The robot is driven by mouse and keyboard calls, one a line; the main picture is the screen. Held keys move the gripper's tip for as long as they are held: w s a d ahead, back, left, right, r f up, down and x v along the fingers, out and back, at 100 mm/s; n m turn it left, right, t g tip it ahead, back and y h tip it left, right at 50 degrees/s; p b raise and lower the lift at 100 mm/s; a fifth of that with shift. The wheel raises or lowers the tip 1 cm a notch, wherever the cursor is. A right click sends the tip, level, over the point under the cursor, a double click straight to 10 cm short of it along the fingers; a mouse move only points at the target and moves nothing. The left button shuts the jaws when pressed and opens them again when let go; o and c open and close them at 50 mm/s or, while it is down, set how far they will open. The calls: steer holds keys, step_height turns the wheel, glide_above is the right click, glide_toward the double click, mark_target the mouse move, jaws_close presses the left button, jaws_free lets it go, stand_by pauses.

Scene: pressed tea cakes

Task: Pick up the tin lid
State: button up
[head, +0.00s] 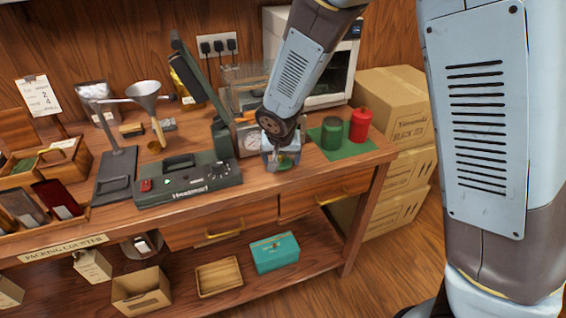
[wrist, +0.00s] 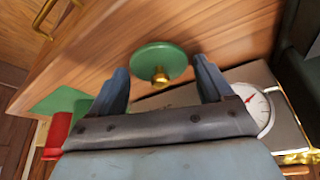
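The tin lid (wrist: 152,56) is a green disc with a small brass knob, lying on the wooden counter (wrist: 240,30). My gripper (wrist: 160,68) is open over it, with a finger on each side of the knob and gaps between knob and fingers. In the head view my gripper (head: 281,157) points down near the counter's front edge, and a bit of the green lid (head: 285,163) shows below it.
A scale with a round dial (head: 252,140) stands just behind my gripper. A white microwave-like box (head: 330,75) stands behind. Cartons (head: 395,110) are stacked beyond the counter's right end.

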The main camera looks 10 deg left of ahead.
steer(key=c, duration=0.8)
